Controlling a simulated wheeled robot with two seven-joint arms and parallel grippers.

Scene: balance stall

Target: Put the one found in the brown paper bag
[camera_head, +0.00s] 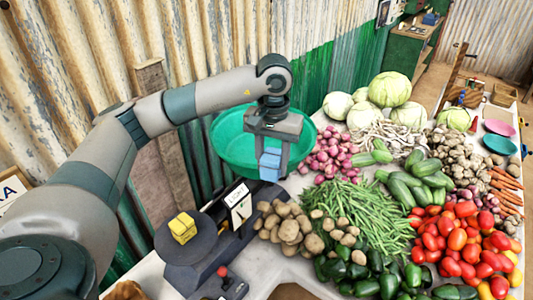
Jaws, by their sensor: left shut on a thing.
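My left gripper (271,150) points down and is shut on a blue block (270,166). It holds the block in front of a green basin (228,150), and I cannot tell whether the block is inside the basin or above it. A yellow block (183,227) sits on the dark round pan (186,245) at the left of the table. A brown object (127,291), cut off by the bottom edge at the left, may be the paper bag, but too little of it shows to tell. My right gripper is out of view.
A dark device with a small white display card (238,203) stands beside the pan, and a red-knobbed box (222,271) is in front. Potatoes (286,225), green beans (345,210), onions (331,155) and other vegetables crowd the table to the right. A corrugated wall runs behind.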

